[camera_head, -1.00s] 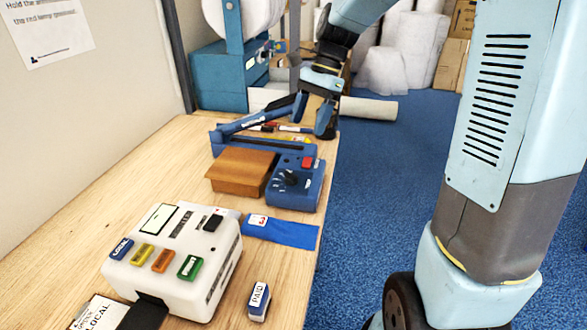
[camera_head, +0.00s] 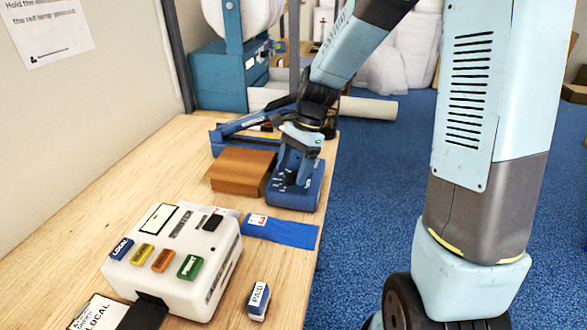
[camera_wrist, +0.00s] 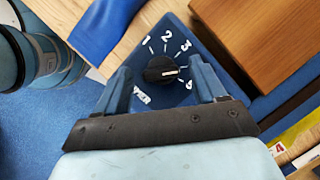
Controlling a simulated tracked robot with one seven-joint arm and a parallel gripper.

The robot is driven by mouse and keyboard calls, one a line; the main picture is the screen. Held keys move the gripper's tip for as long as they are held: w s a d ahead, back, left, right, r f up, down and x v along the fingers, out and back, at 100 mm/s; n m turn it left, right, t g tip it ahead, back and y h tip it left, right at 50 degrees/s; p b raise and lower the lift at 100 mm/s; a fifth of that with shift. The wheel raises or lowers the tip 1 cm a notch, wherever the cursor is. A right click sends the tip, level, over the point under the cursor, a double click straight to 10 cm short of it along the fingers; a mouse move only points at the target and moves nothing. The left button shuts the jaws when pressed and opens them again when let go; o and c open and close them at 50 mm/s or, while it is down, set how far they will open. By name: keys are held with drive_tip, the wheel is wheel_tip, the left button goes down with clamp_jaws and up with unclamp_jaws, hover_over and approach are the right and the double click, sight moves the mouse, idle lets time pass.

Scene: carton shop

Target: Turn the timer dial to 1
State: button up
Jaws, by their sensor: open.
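The blue timer box (camera_head: 297,198) sits near the table's right edge, partly hidden under my gripper in the head view. My gripper (camera_wrist: 160,68) is open, with one finger on each side of the dial and a visible gap on both sides. In the head view my gripper (camera_head: 293,165) points down over the box and hides the dial.
A brown block (camera_head: 240,170) sits directly left of the box. A blue strip (camera_head: 281,231) lies in front, beside a white label machine (camera_head: 180,260) with coloured buttons. A blue lever arm (camera_head: 255,122) is behind.

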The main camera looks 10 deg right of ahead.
drive_tip(key=shift+f, duration=0.2)
drive_tip(key=c, duration=1)
drive_tip(key=shift+d, duration=0.1)
drive_tip(key=shift+c, duration=0.3)
